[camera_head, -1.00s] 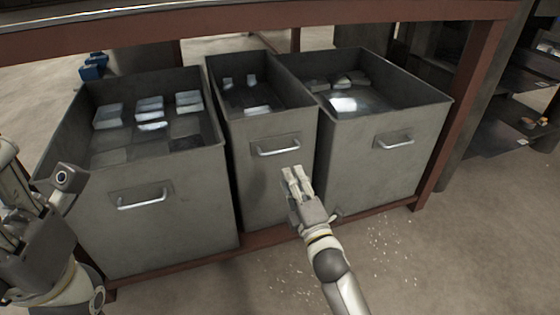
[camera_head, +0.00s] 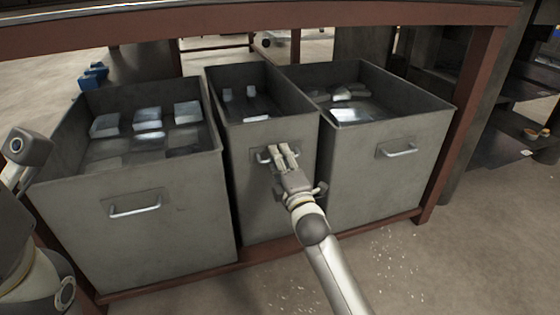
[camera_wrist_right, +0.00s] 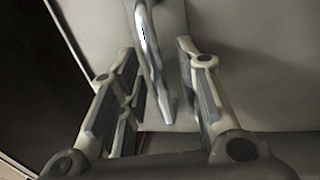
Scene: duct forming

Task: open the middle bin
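The middle bin (camera_head: 248,190) is a narrow grey metal bin between two wider ones, with a few small blocks inside. Its front sits level with its neighbours. Its silver bar handle (camera_head: 263,156) is partly hidden by my right gripper (camera_head: 283,153), which is at the handle. In the right wrist view, my right gripper (camera_wrist_right: 160,70) is open, its two fingers on either side of the handle (camera_wrist_right: 150,55). The handle is nearer the left finger; I cannot tell if they touch. Part of my left arm shows at the left edge; its fingers are not visible.
The left bin (camera_head: 170,235) holds several pale blocks, and the right bin (camera_head: 375,180) holds a few. A red-brown frame (camera_head: 460,120) surrounds the bins, with a beam across the top. The floor (camera_head: 460,260) at the front right is open, with white specks.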

